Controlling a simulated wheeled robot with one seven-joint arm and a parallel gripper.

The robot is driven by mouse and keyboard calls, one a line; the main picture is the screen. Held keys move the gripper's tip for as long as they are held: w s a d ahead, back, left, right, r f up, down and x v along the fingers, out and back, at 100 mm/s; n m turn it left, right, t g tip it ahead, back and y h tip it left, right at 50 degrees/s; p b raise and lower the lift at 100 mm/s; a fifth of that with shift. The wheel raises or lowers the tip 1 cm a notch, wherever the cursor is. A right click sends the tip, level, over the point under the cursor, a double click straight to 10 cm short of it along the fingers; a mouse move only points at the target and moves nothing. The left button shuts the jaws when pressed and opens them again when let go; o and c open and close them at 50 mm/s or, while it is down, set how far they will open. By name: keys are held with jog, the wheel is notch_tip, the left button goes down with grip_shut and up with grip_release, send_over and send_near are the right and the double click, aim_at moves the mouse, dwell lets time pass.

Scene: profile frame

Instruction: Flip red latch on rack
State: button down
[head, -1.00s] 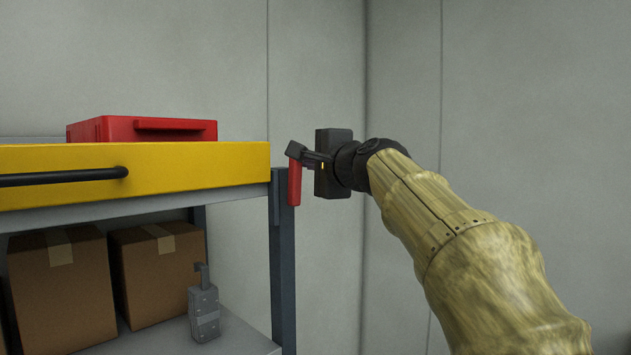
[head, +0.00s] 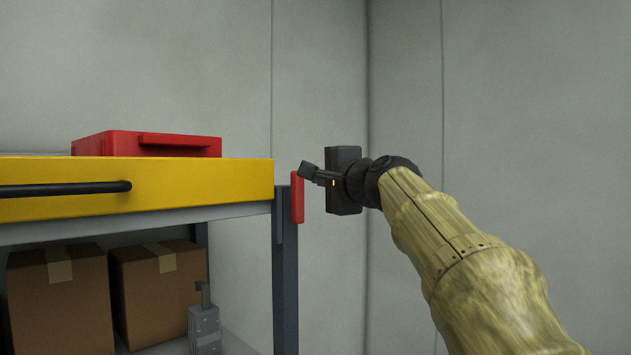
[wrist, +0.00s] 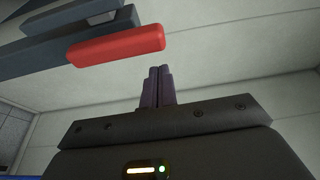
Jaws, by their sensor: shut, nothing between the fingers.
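The red latch (head: 297,198) is a short upright bar on the right post of the rack (head: 286,270). In the wrist view the red latch (wrist: 117,45) lies across the upper middle, beyond the fingertips. My gripper (head: 308,171) is at the top right of the latch in the head view. Its fingers are together and empty. In the wrist view my gripper (wrist: 160,72) points up toward the latch's right end, and a small gap seems to show between them.
A yellow drawer or beam (head: 200,190) with a black handle (head: 70,188) spans the rack top. A red case (head: 146,145) sits on it. Cardboard boxes (head: 155,290) and a grey device (head: 204,325) stand on the shelf below. Right of the post is open space before the wall.

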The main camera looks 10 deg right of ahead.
jog(key=d+b+v, duration=0.1)
jog(key=b+v, duration=0.2)
jog(key=v, duration=0.6)
jog(key=shift+d+b, duration=0.4)
jog(key=shift+w+r, duration=0.1)
jog(key=shift+w, duration=0.05)
notch_tip(320, 180, down, 35)
jog(key=w+n+g+h, duration=0.25)
jog(key=n+g, duration=0.25)
jog(key=g, duration=0.3)
jog(key=s+a+f+n+g+h, duration=0.1)
jog(key=s+f+n+g, duration=0.2)
jog(key=s+f, duration=0.6)
jog(key=s+a+f+n+g+h+p, duration=0.1)
jog(key=s+f+n+g, duration=0.3)
jog(key=s+f, duration=0.6)
notch_tip(320, 180, down, 6)
jog(key=a+n, duration=0.1)
jog(key=n, duration=0.1)
jog(key=shift+s+r+n, duration=0.15)
jog(key=shift+r+n, duration=0.05)
jog(key=shift+n, duration=0.2)
